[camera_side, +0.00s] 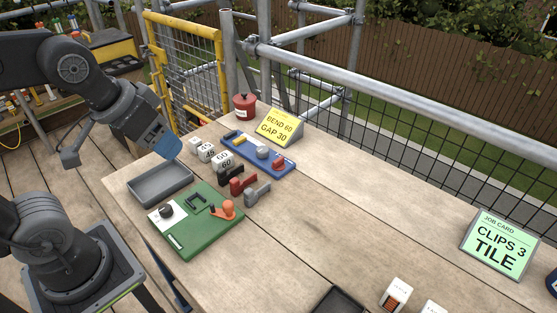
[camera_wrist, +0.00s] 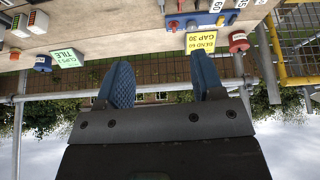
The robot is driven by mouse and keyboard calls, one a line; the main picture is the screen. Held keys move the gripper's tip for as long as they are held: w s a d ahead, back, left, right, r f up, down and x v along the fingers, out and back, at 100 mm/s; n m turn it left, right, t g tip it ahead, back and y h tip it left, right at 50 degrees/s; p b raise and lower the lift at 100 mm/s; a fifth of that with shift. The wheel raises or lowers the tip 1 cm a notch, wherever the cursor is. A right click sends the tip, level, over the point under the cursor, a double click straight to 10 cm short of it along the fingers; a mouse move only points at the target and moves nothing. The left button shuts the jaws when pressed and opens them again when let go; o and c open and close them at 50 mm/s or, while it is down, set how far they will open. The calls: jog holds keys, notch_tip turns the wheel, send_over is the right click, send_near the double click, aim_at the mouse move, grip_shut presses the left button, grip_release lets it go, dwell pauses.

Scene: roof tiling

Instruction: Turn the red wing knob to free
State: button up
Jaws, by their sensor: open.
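A blue board (camera_side: 284,169) lies on the bench, with a small red piece (camera_side: 278,163) at its near right end that looks like the red wing knob. A grey round part and a yellow bar are also on the board. The knob's wing direction is too small to tell.
A green board (camera_side: 205,240) with an orange knob, a grey tray (camera_side: 160,184), white blocks (camera_side: 207,152) and red and grey clamps (camera_side: 257,193) stand nearby. A yellow sign (camera_side: 277,127) and a red pot (camera_side: 245,106) are behind. The bench's middle right is clear.

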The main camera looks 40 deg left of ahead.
jog(key=shift+o, duration=0.4)
jog(key=w+r+n+g, duration=0.1)
jog(key=w+n, duration=0.3)
jog(key=w, duration=0.4)
jog(key=shift+w+a+r, duration=0.25)
jog(key=shift+w+r, duration=0.15)
jog(key=shift+r, duration=0.15)
jog(key=n+g, duration=0.4)
jog(key=n, duration=0.9)
send_over(278, 159)
notch_tip(278, 159, down, 16)
jog(key=r, duration=0.1)
notch_tip(278, 159, down, 13)
jog(key=shift+d+f, duration=0.1)
jog(key=shift+f, duration=0.1)
jog(key=shift+c, duration=0.2)
jog(key=c, duration=0.9)
